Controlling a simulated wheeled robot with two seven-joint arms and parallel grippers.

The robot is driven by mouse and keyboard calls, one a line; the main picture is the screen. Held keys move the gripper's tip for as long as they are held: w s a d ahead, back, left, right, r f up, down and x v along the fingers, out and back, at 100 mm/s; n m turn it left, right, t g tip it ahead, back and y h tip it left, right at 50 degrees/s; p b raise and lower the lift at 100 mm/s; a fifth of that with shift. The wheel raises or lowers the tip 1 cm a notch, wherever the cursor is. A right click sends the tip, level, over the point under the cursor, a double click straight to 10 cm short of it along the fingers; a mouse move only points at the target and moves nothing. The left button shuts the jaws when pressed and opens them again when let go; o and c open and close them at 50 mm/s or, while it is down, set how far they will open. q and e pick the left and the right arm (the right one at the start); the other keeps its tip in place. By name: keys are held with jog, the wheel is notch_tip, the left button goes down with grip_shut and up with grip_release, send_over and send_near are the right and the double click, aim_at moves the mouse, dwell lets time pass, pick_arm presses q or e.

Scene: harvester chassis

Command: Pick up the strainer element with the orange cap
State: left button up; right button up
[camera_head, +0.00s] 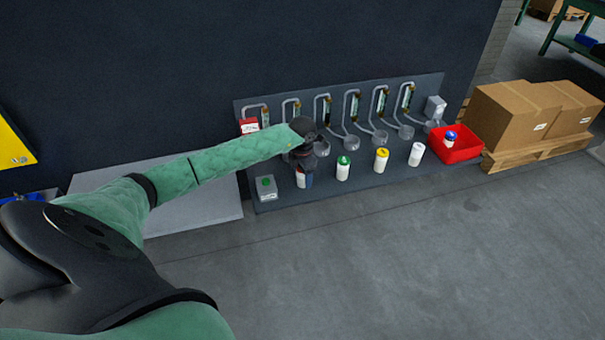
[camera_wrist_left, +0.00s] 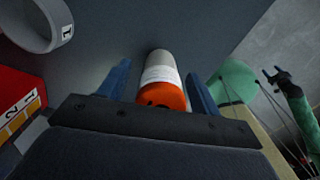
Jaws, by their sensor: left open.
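The strainer element with the orange cap (camera_wrist_left: 163,96) shows in the left wrist view, its white body (camera_wrist_left: 159,68) pointing away from the camera. My left gripper (camera_wrist_left: 158,70) is open, with one blue finger on each side of the element. I cannot tell whether the fingers touch it. In the head view my left gripper (camera_head: 304,172) hides the orange cap, and only part of the white body (camera_head: 301,183) shows below the wrist. A dark gripper (camera_wrist_left: 280,76) on a green arm, likely my right one, is small at the right of the wrist view.
Elements with green (camera_head: 343,160), yellow (camera_head: 381,153) and white (camera_head: 416,154) caps stand to the right on the dark panel (camera_head: 330,190). A red bin (camera_head: 462,152) holds a blue-capped one. Tubes and cups line the back. Open floor (camera_head: 400,260) lies in front.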

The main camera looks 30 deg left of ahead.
pick_arm(q)
jog(key=shift+f, duration=0.15)
jog(key=c, duration=1.1)
